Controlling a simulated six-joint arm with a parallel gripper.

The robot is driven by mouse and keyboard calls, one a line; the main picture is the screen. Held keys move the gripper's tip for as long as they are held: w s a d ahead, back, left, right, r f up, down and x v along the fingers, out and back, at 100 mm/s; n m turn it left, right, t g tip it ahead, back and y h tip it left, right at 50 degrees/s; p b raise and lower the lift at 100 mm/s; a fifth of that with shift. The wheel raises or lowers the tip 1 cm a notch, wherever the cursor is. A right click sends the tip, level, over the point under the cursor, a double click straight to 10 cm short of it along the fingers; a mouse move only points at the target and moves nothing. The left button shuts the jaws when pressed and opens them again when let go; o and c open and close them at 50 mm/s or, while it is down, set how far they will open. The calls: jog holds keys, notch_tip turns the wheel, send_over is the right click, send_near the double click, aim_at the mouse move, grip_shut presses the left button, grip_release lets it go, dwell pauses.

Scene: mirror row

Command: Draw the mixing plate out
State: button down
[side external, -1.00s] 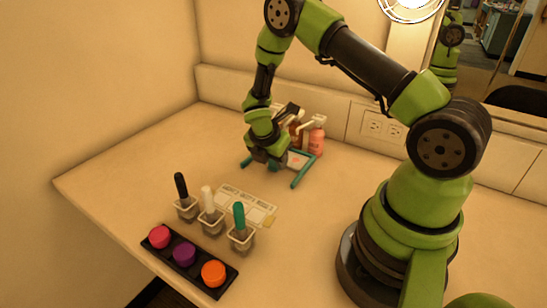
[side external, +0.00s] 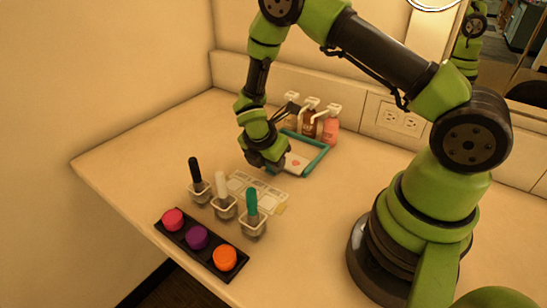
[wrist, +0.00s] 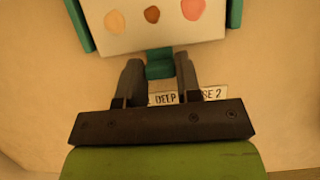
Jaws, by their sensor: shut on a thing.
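The mixing plate (side external: 296,161) is a pale flat plate with a teal tab (wrist: 160,66) on its near edge. In the wrist view the plate (wrist: 150,41) shows peach, brown and pink paint spots. My gripper (side external: 266,163) is shut on the tab, one finger on each side; the wrist view also shows the gripper (wrist: 160,72). A teal frame (side external: 316,160) lies around the plate, with a rail on each side. The plate's near edge lies a little beyond the rail ends. My gripper hides the plate's left part in the side view.
Several pump bottles (side external: 312,122) stand behind the frame by the wall. A printed card (side external: 262,196) lies in front, close to my gripper. Three small cups with black, white and teal sticks (side external: 224,206) and a black tray (side external: 198,249) of coloured pots are nearer the front edge.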

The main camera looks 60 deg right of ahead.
jog(key=c, duration=0.8)
grip_release()
jog(key=v, duration=1)
jog(key=s+a+r+m+t+y, duration=0.1)
jog(key=s+r+m, duration=0.2)
jog(key=r+m, duration=0.3)
jog(key=s+a+r+m+t+y, duration=0.1)
jog(key=s+r+m+y, duration=0.2)
jog(key=r, duration=0.4)
jog(key=s+a+r+m+t+y, duration=0.1)
jog(key=s+a+r+m+t, duration=0.1)
jog(key=s+m, duration=0.3)
jog(key=s+a+r+m+t+y, duration=0.1)
jog(key=s+a+r+m+t, duration=0.1)
jog(key=s+r+m, duration=0.3)
jog(key=s+m+t, duration=0.1)
jog(key=m, duration=0.2)
jog(key=shift+r, duration=0.2)
